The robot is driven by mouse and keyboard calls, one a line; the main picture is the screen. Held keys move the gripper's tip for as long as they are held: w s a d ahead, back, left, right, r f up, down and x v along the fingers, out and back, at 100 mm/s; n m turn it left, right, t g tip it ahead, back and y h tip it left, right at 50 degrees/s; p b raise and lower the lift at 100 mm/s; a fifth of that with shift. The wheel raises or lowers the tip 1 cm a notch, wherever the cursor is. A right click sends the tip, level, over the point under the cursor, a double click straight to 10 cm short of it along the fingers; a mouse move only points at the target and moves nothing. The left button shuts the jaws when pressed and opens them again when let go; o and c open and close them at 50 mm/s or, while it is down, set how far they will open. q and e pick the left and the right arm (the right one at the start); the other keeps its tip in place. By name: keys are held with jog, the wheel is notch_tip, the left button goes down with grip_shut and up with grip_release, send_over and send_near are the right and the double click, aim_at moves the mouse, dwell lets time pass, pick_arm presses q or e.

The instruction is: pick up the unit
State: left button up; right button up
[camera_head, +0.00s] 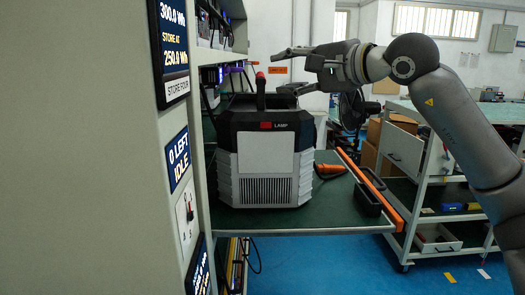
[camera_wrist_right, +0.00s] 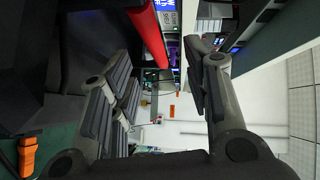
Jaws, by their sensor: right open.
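The unit (camera_head: 267,155) is a dark and white box with a label reading LAMP on its front. It stands upright on a green pull-out shelf (camera_head: 330,213). A red handle (camera_head: 260,92) rises from its top, and a red bar shows close up in the right wrist view (camera_wrist_right: 148,32). My right gripper (camera_head: 281,72) is open and empty. In the head view it points left, at the height of the handle's top and just to its right. In the right wrist view, the red bar lies near the gap between the spread fingers (camera_wrist_right: 163,65). My left gripper is not in view.
A rack panel with screens (camera_head: 172,45) stands close on the left. An orange tool (camera_head: 330,170) and a black tray (camera_head: 368,199) lie on the shelf right of the unit. A trolley (camera_head: 405,150) with drawers stands farther right.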

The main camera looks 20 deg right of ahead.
jog(key=p+x, duration=0.3)
jog(key=x, duration=0.4)
jog(key=shift+d+f, duration=0.15)
jog(key=shift+f, duration=0.05)
jog(key=shift+p+x, duration=0.45)
jog(key=shift+x, duration=0.45)
jog(key=shift+w+f, duration=0.25)
jog(key=shift+s, duration=0.15)
jog(key=shift+c, duration=0.6)
grip_shut()
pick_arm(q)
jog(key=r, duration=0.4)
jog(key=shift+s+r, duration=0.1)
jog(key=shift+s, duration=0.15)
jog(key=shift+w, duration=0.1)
